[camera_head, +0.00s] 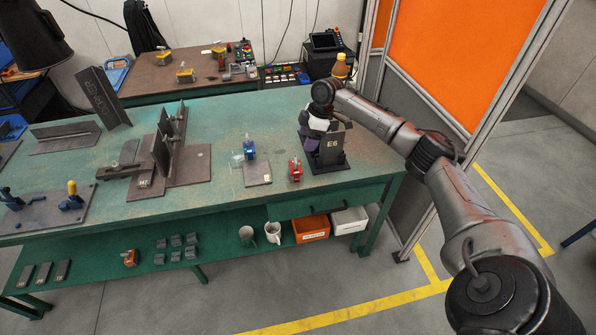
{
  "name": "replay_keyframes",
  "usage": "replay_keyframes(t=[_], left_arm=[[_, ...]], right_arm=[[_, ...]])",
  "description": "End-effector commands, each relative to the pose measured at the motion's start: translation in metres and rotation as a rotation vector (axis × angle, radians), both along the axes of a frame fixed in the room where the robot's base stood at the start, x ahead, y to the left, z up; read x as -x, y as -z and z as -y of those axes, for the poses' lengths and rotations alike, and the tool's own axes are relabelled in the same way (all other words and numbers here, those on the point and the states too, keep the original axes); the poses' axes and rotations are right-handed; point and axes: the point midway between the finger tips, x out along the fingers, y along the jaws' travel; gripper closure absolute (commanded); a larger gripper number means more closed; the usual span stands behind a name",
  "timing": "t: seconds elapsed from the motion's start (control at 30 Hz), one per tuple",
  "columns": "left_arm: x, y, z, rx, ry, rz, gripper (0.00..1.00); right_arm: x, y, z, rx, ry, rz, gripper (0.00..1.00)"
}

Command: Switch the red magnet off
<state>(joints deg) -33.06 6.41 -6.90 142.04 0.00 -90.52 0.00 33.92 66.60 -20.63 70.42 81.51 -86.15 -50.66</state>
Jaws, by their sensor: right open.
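The red magnet (295,169) is a small red block that stands on the green table, just left of the dark fixture marked E6 (331,150). Its switch is too small to read. My right gripper (316,129) points down close to the E6 fixture, above and to the right of the red magnet and apart from it. Its fingers are dark, small and partly merged with the fixture; they are open. I see nothing held in them. My left gripper is not in view.
A blue device (249,150) stands by a steel plate (257,173) left of the magnet. A welded steel assembly (185,166) takes up the table's middle. The green table (222,195) is clear along its front. An orange-panelled screen (440,45) stands to the right.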

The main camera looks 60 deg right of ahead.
Motion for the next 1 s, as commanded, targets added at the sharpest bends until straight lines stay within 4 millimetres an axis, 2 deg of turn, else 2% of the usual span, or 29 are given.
replay_keyframes(t=[0.03, 0.13, 0.23, 0.33, 0.8, 1.0], left_arm=[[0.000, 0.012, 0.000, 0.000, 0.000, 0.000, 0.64], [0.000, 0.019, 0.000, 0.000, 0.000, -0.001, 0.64], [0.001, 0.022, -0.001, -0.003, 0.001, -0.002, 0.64], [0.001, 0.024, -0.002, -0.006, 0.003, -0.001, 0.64], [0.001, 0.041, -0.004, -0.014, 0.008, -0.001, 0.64], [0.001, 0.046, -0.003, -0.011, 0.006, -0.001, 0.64]], right_arm=[[0.001, -0.001, 0.012, -0.006, 0.014, 0.020, 0.30], [0.003, -0.011, 0.025, -0.019, 0.028, 0.045, 0.30], [0.003, -0.012, 0.031, -0.028, 0.035, 0.058, 0.30], [0.000, -0.005, 0.030, -0.032, 0.036, 0.062, 0.30], [-0.025, 0.073, 0.010, -0.031, 0.036, 0.061, 0.30], [-0.032, 0.095, 0.004, -0.030, 0.037, 0.061, 0.30]])
